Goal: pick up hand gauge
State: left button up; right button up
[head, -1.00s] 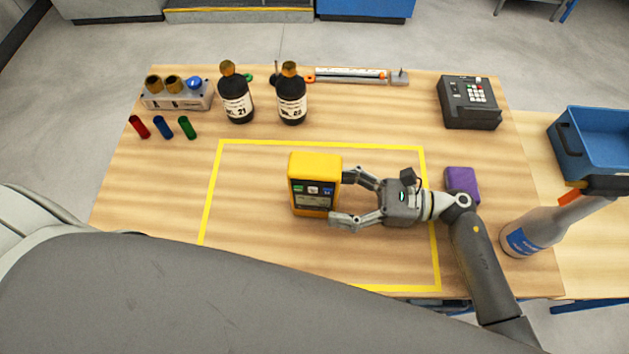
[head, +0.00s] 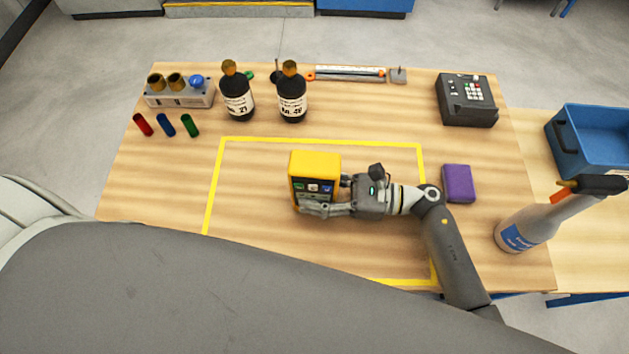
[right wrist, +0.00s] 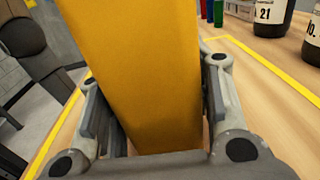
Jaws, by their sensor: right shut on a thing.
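The hand gauge, a yellow box with a dark display and coloured buttons (head: 313,171), stands upright inside the yellow taped square on the table. My right gripper (head: 325,198) has come in from the right and is shut on the gauge, one finger across its front face. In the right wrist view the yellow gauge (right wrist: 145,75) fills the space between the two fingers (right wrist: 155,105). The far finger is mostly hidden in the head view. Whether the gauge touches the table cannot be told. My left gripper is not in view.
Two dark bottles (head: 237,97) (head: 291,99) stand behind the square. A tube rack (head: 180,98) and coloured tubes (head: 166,125) are at the back left. A purple block (head: 458,183), a spray bottle (head: 520,232), a dark keypad device (head: 466,103) and a blue crate (head: 597,140) are at the right.

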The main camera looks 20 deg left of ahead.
aim_at(315, 185)
jog(key=c, duration=0.4)
jog(key=shift+r, duration=0.2)
jog(key=shift+r+b, duration=0.35)
jog(key=shift+r, duration=0.05)
notch_tip(315, 185, up, 2)
jog(key=shift+s+r+b, duration=0.15)
jog(key=shift+b, duration=0.25)
jog(key=s+d+r, duration=0.1)
jog(key=s+r, duration=0.2)
jog(key=s, duration=0.1)
jog(key=s+d+r+b, duration=0.1)
jog(key=s+r, duration=0.2)
jog(key=s, duration=0.2)
jog(key=s+d+r+b, duration=0.1)
jog(key=s+r, duration=0.2)
jog(key=s, duration=0.1)
jog(key=shift+s+d+r, duration=0.15)
jog(key=shift+d+r, duration=0.15)
jog(key=shift+r, duration=0.05)
